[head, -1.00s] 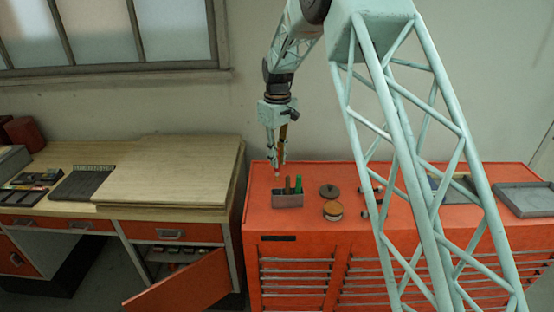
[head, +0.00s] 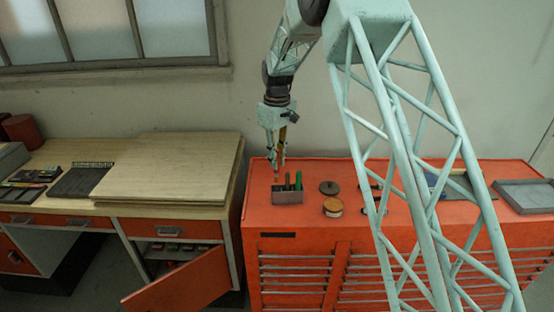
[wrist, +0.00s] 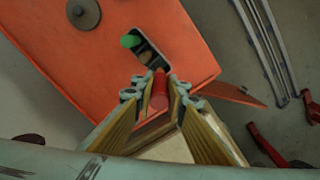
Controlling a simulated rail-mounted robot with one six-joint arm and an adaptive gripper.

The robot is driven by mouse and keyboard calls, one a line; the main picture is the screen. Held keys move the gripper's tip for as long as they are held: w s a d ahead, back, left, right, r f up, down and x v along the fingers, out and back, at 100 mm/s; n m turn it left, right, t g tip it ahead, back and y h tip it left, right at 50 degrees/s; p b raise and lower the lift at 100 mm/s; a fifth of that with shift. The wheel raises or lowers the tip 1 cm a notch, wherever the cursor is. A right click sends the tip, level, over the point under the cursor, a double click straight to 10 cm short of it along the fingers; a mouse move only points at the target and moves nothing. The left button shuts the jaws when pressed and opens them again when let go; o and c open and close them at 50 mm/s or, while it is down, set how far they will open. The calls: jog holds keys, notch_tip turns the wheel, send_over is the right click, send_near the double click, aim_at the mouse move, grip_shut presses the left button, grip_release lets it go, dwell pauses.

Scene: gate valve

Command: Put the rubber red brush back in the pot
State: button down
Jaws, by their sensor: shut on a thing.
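My gripper (head: 277,161) points down above the left end of the pot and is shut on the red brush. In the wrist view the red brush (wrist: 159,90) shows as a red cylinder between the fingers of my gripper (wrist: 160,88). Its far end overlaps the near end of the dark pot (wrist: 161,62). The grey rectangular pot (head: 288,198) stands on the red cabinet. It holds a green-ended brush (head: 299,181) and a brown one (head: 287,182). In the head view only a small tip of the held brush shows. I cannot tell whether it is inside the pot.
A dark disc (head: 329,187) and a round tan-topped tin (head: 333,207) lie right of the pot on the red cabinet (head: 290,225). A grey tray (head: 525,196) is at far right. A wooden desk (head: 160,170) with an open red door (head: 180,285) stands left.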

aim_at(277, 172)
jog(key=shift+f+b, duration=1.95)
jog(key=shift+f, duration=2.3)
jog(key=c, duration=2.5)
grip_release()
jog(key=shift+c, duration=0.2)
jog(key=shift+r, duration=5.95)
